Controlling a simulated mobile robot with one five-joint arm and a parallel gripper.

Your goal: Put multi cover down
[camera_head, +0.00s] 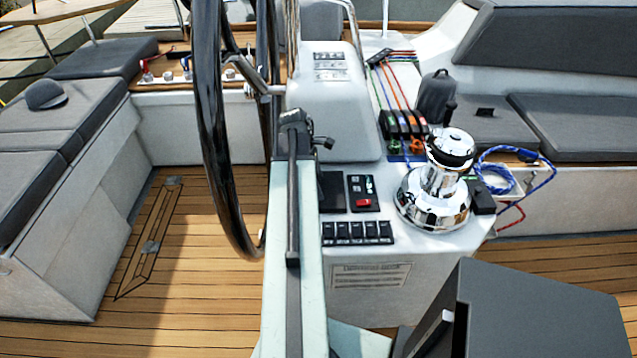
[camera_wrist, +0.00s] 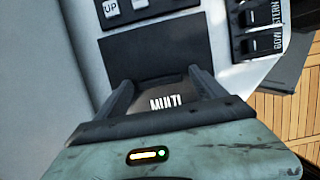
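The multi cover (camera_wrist: 165,102) is a small dark piece with MULTI in white letters, seen in the wrist view. It fills the gap between the two dark fingers of my gripper (camera_wrist: 160,88), which press on its left and right sides. Just beyond it is a flat black rectangle (camera_wrist: 155,50) on the white console. The same black rectangle (camera_head: 332,190) shows beside my arm in the head view. There, my arm hides the gripper and the cover. The cover's lower part is hidden by the gripper body.
A panel with a red switch (camera_head: 363,193) adjoins the black rectangle, with a row of black switches (camera_head: 357,232) in front. A chrome winch (camera_head: 437,185) stands at right on the console. The steering wheel (camera_head: 212,130) rises left of my arm.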

